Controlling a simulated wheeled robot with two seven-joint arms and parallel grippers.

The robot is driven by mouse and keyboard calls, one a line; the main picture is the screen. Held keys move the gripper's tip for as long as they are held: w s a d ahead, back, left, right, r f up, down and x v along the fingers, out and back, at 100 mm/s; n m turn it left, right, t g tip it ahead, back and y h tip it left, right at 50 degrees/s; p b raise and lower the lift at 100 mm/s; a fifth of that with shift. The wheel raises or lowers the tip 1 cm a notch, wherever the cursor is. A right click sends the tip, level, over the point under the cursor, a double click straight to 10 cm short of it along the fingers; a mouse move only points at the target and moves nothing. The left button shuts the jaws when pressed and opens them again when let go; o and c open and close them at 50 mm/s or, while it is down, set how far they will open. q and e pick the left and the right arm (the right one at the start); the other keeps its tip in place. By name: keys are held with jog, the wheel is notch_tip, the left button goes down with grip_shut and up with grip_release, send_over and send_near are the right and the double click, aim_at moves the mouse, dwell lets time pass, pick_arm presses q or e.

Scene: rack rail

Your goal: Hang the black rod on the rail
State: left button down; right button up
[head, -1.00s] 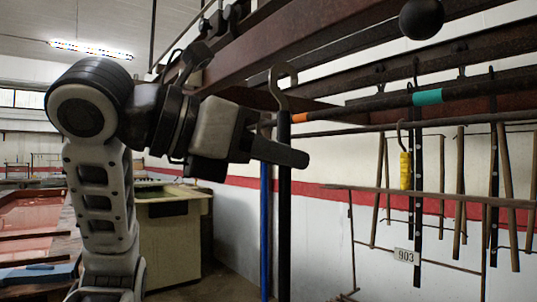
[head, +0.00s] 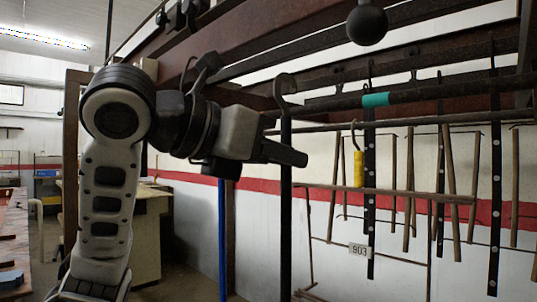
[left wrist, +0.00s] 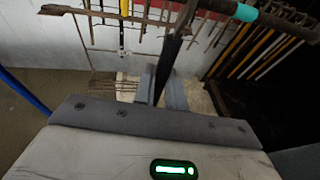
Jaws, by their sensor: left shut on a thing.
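The black rod (head: 286,200) hangs upright with an open hook at its top. My left gripper (head: 288,153) is shut on it below the hook. The rail (head: 440,91) is a dark bar with a teal band, running in from the right. The hook stands in front of the rail's left end in the head view; I cannot tell whether they touch. In the left wrist view the rod (left wrist: 167,68) stands between the two fingers, and the teal band of the rail (left wrist: 245,12) shows at the top. My right gripper is not in view.
A thinner bar (head: 440,119) runs below the rail. A yellow-handled hook (head: 358,168), perforated black strips and several brown rods hang behind. A dark ball (head: 367,24) is at the top. A blue post (head: 222,240) stands below my left arm.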

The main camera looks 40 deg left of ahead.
pick_arm(q)
jog(key=x, duration=0.6)
jog(key=shift+f, duration=0.25)
dwell(0.3)
jog(key=shift+w, duration=0.1)
